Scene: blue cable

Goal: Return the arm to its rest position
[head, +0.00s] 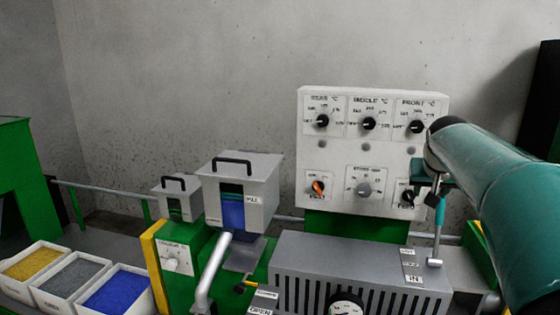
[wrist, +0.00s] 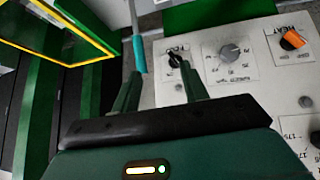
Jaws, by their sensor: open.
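My arm (head: 500,205) is a large teal link reaching in from the right in the head view, in front of the right edge of the control panel. My gripper shows best in the wrist view (wrist: 158,70), with two dark green fingers apart and nothing between them. The right fingertip overlaps the black knob (wrist: 174,58) on the panel in that view; I cannot tell whether they touch. A lever with a teal grip (wrist: 139,53) stands by the left fingertip; contact is unclear. In the head view the gripper is mostly hidden by the arm.
The white panel (head: 340,150) carries several black knobs and an orange one (head: 317,187). The grey machine (head: 320,265) lies below it. Hoppers, including one with a blue window (head: 232,212), and trays of yellow, grey and blue granules (head: 118,290) are left. Open space lies above the panel.

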